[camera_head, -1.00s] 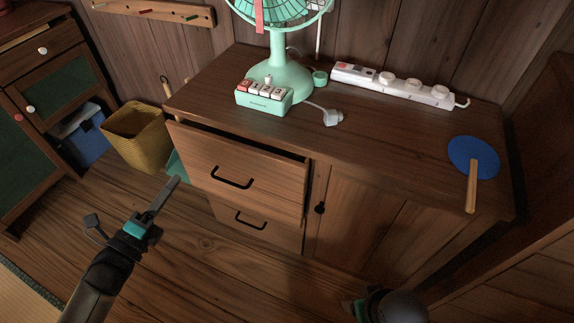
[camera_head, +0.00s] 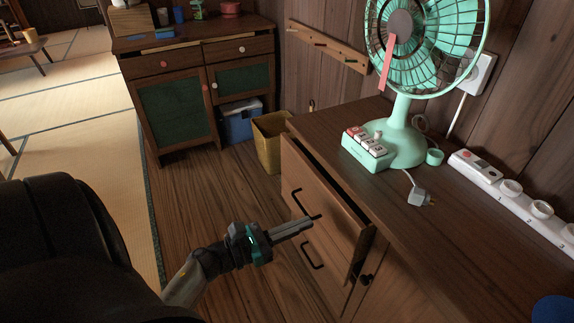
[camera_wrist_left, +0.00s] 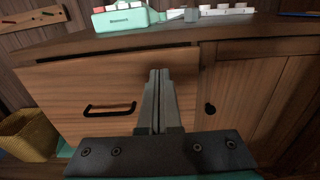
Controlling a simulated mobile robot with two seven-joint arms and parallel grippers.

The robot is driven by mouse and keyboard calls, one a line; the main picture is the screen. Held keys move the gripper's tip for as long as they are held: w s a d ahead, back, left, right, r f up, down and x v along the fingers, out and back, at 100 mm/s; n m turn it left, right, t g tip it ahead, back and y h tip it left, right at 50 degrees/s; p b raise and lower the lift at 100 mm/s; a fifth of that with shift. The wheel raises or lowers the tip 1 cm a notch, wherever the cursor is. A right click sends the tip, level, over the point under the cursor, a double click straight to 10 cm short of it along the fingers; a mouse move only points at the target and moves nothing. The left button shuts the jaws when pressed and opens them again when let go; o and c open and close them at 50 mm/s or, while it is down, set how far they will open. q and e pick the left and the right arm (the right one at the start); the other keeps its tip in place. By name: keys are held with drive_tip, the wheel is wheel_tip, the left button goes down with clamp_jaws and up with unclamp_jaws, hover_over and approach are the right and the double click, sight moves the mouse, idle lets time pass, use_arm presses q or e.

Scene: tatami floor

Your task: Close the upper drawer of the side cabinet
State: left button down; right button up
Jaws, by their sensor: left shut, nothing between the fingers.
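The wooden side cabinet (camera_head: 455,215) stands at the right in the head view. Its upper drawer (camera_head: 328,222) is partly open, with a dark gap behind the front panel. The drawer's black handle (camera_head: 298,203) is on that front. In the left wrist view the drawer front (camera_wrist_left: 62,85) fills the left and middle, its handle (camera_wrist_left: 108,109) left of the fingers. My left gripper (camera_head: 310,221) is shut and empty, fingers pointing at the drawer front. Its fingers (camera_wrist_left: 158,75) overlap the front right of the handle; contact cannot be told. My right gripper is not in view.
A yellow basket (camera_head: 268,150) stands behind the drawer. The wood floor (camera_head: 195,190) to the left is clear.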

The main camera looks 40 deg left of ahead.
sight(341, 209)
use_arm(q)
drive_tip(key=x, duration=0.6)
drive_tip(key=shift+w+d+b, duration=0.1)
drive_tip(key=shift+w+b, duration=0.1)
drive_tip(key=shift+b, duration=0.2)
drive_tip(key=shift+w+d, duration=0.3)
drive_tip(key=shift+w, duration=0.25)
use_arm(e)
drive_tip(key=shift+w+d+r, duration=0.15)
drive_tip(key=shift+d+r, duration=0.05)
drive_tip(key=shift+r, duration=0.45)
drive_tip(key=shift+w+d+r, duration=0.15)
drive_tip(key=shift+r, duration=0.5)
use_arm(q)
drive_tip(key=shift+w, duration=0.1)
drive_tip(key=b+x, duration=0.1)
drive_tip(key=x, duration=0.2)
drive_tip(key=shift+w+d, duration=0.15)
drive_tip(key=shift+w, duration=0.2)
drive_tip(key=shift+w+d, duration=0.15)
drive_tip(key=shift+w, duration=0.2)
drive_tip(key=shift+r, duration=0.15)
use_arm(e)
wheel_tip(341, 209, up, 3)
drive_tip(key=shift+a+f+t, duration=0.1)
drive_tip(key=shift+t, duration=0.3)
use_arm(q)
drive_tip(key=shift+b, duration=0.3)
